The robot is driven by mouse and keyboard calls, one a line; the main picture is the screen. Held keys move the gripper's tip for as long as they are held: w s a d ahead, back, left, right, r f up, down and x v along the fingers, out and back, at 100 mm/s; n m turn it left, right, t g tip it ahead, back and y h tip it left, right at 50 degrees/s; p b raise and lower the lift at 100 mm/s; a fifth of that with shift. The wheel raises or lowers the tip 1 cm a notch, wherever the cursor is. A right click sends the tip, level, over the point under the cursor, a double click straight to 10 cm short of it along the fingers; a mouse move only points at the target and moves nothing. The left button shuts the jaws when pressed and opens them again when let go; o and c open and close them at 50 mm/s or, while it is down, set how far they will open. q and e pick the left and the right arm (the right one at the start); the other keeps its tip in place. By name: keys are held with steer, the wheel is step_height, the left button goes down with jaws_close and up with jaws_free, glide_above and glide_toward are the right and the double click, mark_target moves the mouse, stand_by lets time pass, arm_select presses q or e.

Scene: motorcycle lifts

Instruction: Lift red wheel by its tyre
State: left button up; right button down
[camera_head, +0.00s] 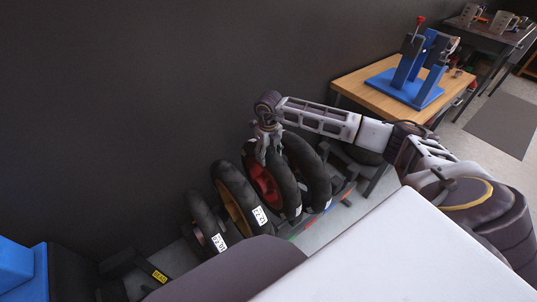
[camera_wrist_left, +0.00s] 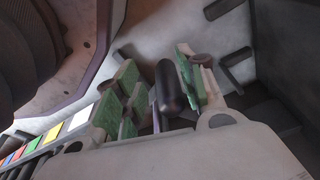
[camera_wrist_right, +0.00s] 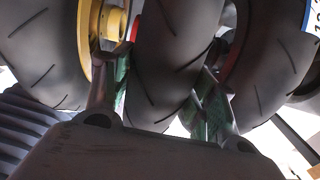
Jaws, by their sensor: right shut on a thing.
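The red wheel stands upright in a row of wheels by the dark wall; its red rim (camera_head: 262,184) and black tyre (camera_head: 288,192) show in the head view. My right gripper (camera_head: 268,150) reaches down over its top. In the right wrist view the tyre (camera_wrist_right: 168,65) sits between the two fingers of my right gripper (camera_wrist_right: 160,105), which are shut on it. A bit of the red rim shows there too. My left gripper (camera_wrist_left: 160,90) shows only in the left wrist view. Its green-padded fingers stand apart, with a dark rounded peg (camera_wrist_left: 168,88) between or behind them; I cannot tell which.
A yellow-rimmed wheel (camera_head: 233,203) and another wheel (camera_head: 204,222) stand left of the red one; a black tyre (camera_head: 317,172) stands close on its right. A wooden table (camera_head: 372,82) with a blue stand (camera_head: 412,72) is at the back right. The wall (camera_head: 120,110) rises behind.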

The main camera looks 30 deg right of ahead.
steer(key=shift+w+r, duration=0.15)
steer(key=shift+r, duration=0.25)
